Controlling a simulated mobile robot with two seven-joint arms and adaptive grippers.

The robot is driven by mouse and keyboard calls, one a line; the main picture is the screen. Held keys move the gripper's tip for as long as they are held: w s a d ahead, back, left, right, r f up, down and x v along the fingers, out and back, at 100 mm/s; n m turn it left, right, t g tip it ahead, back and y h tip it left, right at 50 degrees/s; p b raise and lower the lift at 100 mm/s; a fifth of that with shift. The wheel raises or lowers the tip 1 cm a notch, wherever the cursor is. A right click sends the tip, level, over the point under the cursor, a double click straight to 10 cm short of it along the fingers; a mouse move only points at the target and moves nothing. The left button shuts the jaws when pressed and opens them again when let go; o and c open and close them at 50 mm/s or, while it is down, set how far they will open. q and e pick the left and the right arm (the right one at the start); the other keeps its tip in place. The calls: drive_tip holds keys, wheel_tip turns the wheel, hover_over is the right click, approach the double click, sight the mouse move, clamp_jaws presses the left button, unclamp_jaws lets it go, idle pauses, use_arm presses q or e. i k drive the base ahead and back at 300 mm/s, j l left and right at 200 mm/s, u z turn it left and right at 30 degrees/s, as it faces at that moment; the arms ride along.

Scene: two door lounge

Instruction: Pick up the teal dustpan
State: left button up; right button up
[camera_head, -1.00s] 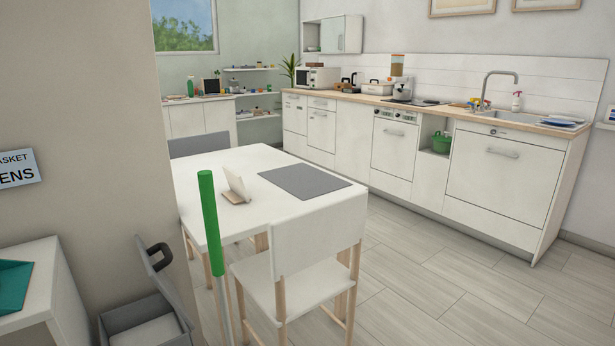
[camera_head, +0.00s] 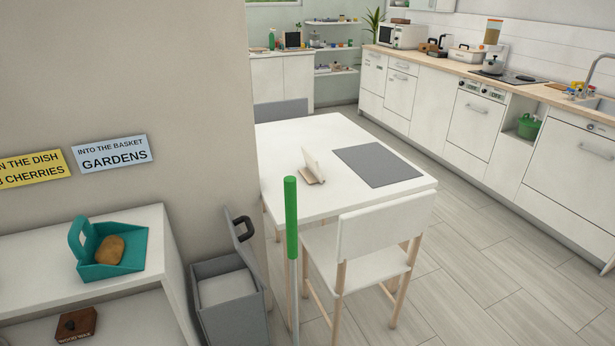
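The teal dustpan (camera_head: 128,262) lies on the top of a white shelf unit (camera_head: 48,291) at the lower left. Its upright loop handle stands at its left side. A brown, rounded thing (camera_head: 110,250) that looks like a potato or bread roll rests in the pan. Neither of my grippers shows in this view.
A grey bin (camera_head: 228,312) with a raised lid stands right of the shelf. A green-topped pole (camera_head: 291,220) rises beside it. A white table (camera_head: 283,140) and chair (camera_head: 375,235) stand beyond. A dark brown box (camera_head: 76,324) sits on the lower shelf. Floor is clear at right.

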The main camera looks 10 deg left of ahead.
sight(110, 249)
drive_tip(key=i+l+u, duration=0.1)
drive_tip(key=u, duration=0.3)
drive_tip(key=i+l+u, duration=0.25)
drive_tip(key=u, duration=0.15)
drive_tip(key=i+l+u, duration=0.2)
drive_tip(key=u, duration=0.2)
